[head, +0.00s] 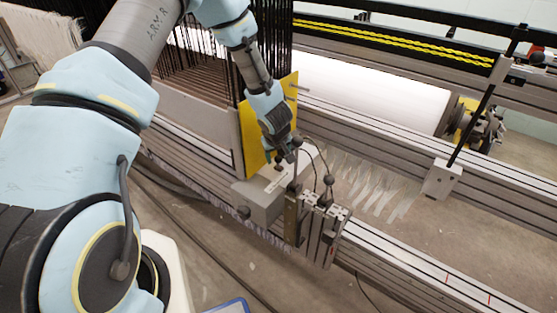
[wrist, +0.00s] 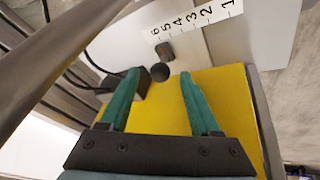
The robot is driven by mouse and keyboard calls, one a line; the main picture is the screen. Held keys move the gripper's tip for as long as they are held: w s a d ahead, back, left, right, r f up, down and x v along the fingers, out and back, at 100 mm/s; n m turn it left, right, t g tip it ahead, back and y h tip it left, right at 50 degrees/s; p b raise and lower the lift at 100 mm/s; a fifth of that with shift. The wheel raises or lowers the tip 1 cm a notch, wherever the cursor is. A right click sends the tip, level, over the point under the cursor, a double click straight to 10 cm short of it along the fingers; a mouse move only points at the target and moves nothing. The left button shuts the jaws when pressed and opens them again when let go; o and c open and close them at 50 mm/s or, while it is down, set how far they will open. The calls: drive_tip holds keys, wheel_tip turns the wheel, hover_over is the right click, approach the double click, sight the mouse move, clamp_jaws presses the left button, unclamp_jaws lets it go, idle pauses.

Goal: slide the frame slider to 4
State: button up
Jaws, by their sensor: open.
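The number scale (wrist: 192,18) runs from 6 to 1 along a pale box top in the wrist view; the grey box (head: 258,204) shows below my gripper in the head view. A dark round knob (wrist: 160,76), which looks like the frame slider's handle, lies near the 6 and 5 end, with a small dark block (wrist: 166,53) beside it. I cannot tell its exact number. My gripper (wrist: 159,71) is open, its green fingers on either side of the knob in the picture. I see no contact. In the head view my gripper (head: 284,155) is over the box, its tips partly hidden.
A yellow plate (head: 252,135) stands close behind my gripper. Another dark block (wrist: 160,72) with cables is by the left finger. A metal bracket with black knobs (head: 318,213) stands right of the box. The loom rail (head: 400,247) runs further right.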

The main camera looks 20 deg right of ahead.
sight(278, 158)
drive_tip(key=shift+x, duration=1.55)
clamp_jaws()
drive_tip(key=shift+a, duration=0.1)
